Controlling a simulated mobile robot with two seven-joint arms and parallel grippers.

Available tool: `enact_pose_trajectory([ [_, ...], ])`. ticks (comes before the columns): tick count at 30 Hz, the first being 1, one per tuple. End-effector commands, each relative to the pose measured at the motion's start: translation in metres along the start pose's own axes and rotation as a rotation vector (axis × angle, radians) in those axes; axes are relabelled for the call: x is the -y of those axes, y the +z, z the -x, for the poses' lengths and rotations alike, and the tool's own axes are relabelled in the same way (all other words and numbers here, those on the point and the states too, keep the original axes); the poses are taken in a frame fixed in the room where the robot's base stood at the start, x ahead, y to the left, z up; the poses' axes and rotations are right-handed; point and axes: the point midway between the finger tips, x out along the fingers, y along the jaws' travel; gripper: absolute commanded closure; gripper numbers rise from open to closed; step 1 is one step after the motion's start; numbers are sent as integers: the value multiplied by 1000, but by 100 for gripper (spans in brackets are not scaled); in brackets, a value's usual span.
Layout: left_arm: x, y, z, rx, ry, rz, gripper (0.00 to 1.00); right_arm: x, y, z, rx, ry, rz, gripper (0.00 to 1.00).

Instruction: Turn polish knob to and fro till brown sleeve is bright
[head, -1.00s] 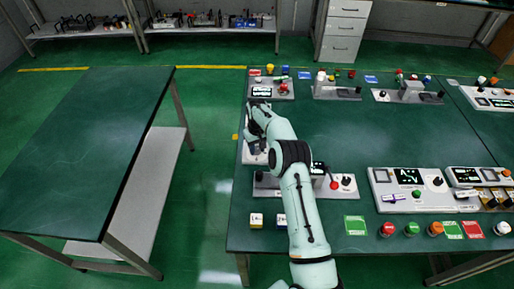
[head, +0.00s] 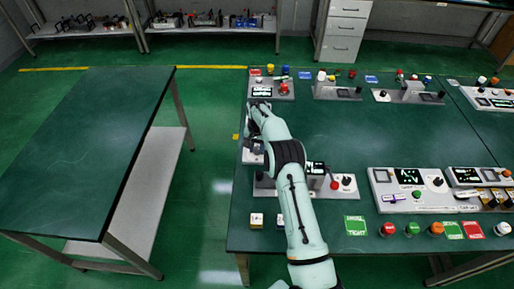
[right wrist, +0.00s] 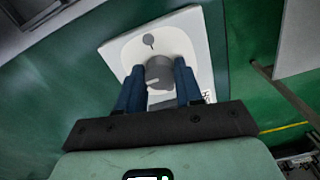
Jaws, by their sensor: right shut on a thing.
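In the right wrist view a grey round knob (right wrist: 160,75) with a light pointer line stands on a white panel (right wrist: 196,32). My right gripper (right wrist: 159,84) is shut on this knob, one dark blue finger on each side. In the head view my right gripper (head: 257,112) is at the left edge of the green table, and the arm hides most of the panel there. A small part of the panel (head: 249,157) shows beside the arm. I cannot make out a brown sleeve in either view. My left gripper is not in view.
A box with a display (head: 271,88) stands beyond the gripper. Several coloured caps line the front edge. The table's middle (head: 390,130) is clear; a second table (head: 80,150) stands left across an aisle.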

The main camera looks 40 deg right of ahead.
Motion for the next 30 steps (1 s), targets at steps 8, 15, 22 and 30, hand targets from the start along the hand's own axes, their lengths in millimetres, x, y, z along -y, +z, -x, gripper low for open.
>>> enact_pose_trajectory([
  [8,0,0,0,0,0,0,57,0,-1,2,-4,-1,-13,95],
  [15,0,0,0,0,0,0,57,0,-1,2,-4,-1,-12,52],
  [22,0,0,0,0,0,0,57,0,-1,1,-2,-1,-11,39],
  [30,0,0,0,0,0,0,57,0,-1,15,-4,-2,-11,39],
])
